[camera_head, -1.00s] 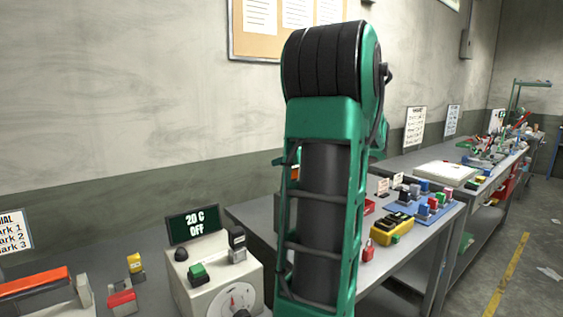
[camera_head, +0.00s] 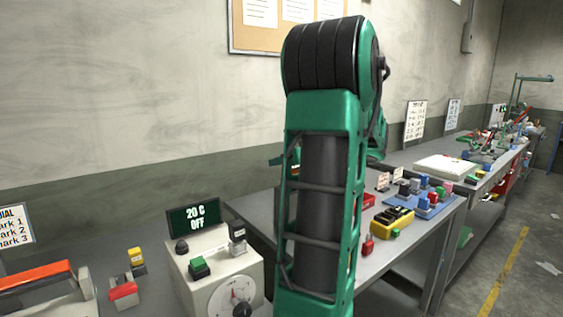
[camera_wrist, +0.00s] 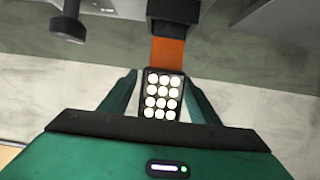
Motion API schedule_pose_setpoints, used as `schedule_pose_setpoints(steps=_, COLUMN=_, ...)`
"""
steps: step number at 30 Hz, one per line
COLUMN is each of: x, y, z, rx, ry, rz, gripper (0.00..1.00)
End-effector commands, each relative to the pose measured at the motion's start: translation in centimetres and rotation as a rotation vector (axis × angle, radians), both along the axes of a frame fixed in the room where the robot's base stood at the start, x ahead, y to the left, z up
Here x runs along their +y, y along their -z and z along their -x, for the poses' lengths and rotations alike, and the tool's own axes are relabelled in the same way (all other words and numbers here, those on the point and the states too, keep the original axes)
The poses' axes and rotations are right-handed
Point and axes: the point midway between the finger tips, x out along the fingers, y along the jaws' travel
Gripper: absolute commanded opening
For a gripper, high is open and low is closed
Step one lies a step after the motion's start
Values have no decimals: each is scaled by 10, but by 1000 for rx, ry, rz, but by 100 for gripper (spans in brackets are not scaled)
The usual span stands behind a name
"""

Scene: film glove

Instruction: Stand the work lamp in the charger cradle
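In the wrist view, the work lamp (camera_wrist: 162,95) shows as a dark panel with rows of round white lights and an orange section (camera_wrist: 168,52) beyond it. It lies between the two green fingers of my gripper (camera_wrist: 162,78), which are close on both sides of it, so my gripper appears shut on the lamp. A black part (camera_wrist: 175,10) shows past the orange section at the picture's top edge. I cannot make out the charger cradle in either view.
A pale box with a dial (camera_head: 232,290) stands on the near bench, beside a display reading "20 C OFF" (camera_head: 194,219). A red-and-grey block (camera_head: 123,292) is left of it. The further bench holds a yellow holder (camera_head: 388,222) and a blue tray (camera_head: 418,206).

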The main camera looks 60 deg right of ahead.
Motion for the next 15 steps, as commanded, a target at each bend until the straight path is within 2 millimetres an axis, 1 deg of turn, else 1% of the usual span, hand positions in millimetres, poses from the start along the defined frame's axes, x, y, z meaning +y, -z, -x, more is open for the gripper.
schedule_pose_setpoints(steps=10, x=1, y=-1, z=2, rx=0, ry=1, rz=0, gripper=58)
schedule_pose_setpoints(steps=13, x=3, y=-5, z=10, rx=-1, ry=1, rz=1, gripper=58)
schedule_pose_setpoints(steps=15, x=6, y=-9, z=19, rx=-1, ry=2, rz=1, gripper=58)
